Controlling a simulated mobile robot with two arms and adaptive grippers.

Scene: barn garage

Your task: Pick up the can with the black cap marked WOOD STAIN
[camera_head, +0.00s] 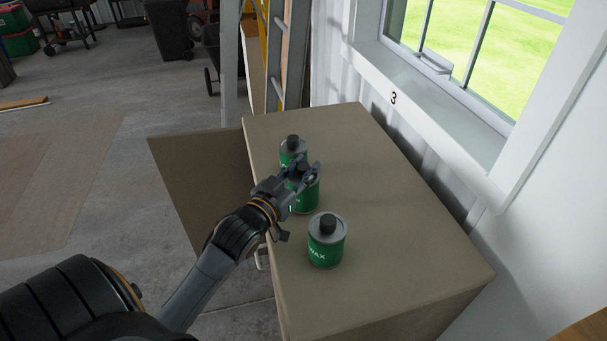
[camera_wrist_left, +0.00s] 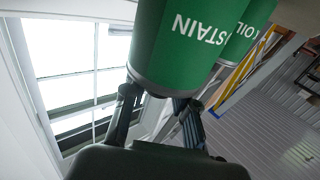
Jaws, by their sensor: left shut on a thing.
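The green can marked STAIN (camera_wrist_left: 180,48) fills the upper middle of the left wrist view; the rest of its label is cut off. In the head view it is the middle can (camera_head: 308,198), its top partly hidden by my left gripper (camera_head: 304,174). My left gripper, also in the left wrist view (camera_wrist_left: 158,100), is shut on this can. I cannot tell whether the can is clear of the cabinet top. My right gripper is not in view.
A can marked WAX (camera_head: 327,245) stands nearer on the tan cabinet top (camera_head: 400,235). Another dark-capped can (camera_head: 292,150), reading OIL in the wrist view (camera_wrist_left: 248,28), stands behind. An open cabinet door (camera_head: 200,185) juts left. A window wall borders the right.

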